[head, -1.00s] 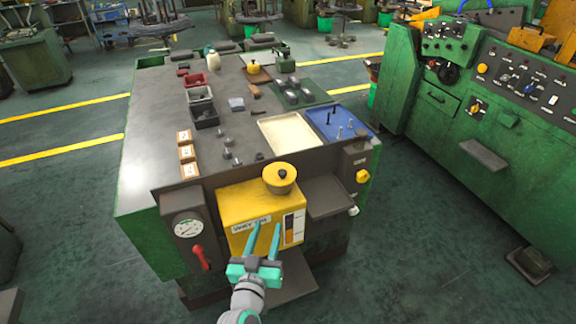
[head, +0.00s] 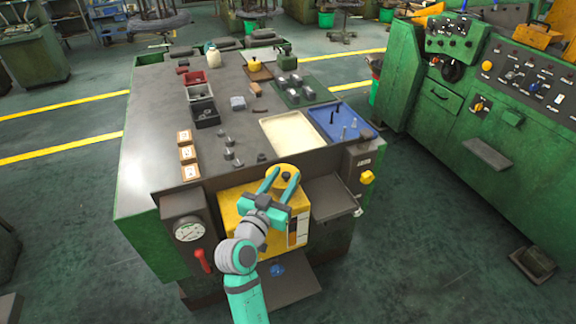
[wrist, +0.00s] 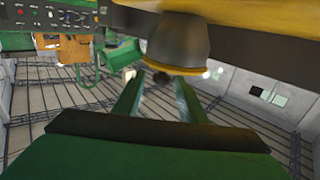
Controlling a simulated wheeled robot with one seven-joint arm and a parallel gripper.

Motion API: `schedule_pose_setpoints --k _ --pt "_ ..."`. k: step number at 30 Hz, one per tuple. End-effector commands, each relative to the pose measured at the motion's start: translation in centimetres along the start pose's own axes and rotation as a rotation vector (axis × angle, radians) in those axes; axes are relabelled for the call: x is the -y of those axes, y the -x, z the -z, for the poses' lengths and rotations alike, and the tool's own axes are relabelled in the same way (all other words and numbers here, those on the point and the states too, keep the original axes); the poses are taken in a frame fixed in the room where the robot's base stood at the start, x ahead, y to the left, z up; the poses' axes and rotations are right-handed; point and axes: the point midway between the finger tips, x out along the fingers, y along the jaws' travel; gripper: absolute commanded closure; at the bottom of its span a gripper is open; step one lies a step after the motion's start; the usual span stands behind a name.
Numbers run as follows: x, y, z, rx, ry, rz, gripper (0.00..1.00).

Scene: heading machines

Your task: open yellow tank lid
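The yellow tank (head: 240,207) is on the near side of the green bench. Its round yellow lid (head: 283,167) with a dark knob (head: 286,176) is on top, partly hidden by my gripper. My gripper (head: 281,174) is open, its two teal fingers spread over the lid with the knob showing between them. In the wrist view, my fingers (wrist: 158,92) are apart and empty, pointing toward a dark knob-like part (wrist: 178,45) below a yellow surface (wrist: 255,14). I cannot tell whether the fingers touch the lid.
A gauge (head: 188,232) and red lever (head: 201,261) are left of the tank. A dark shelf (head: 334,199) juts out at right. A cream tray (head: 292,133) and blue tray (head: 340,122) lie behind on the bench. A green machine (head: 450,130) stands further right.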

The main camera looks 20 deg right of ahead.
Motion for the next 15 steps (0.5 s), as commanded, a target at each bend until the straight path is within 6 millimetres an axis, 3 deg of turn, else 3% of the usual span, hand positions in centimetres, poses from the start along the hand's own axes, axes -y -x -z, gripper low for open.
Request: schedule_pose_setpoints --k 6,15 --pt "0.5 -3.4 0.0 0.0 -0.001 0.007 0.62" --pt "1.2 -5.2 -0.1 0.001 0.0 0.018 0.62"
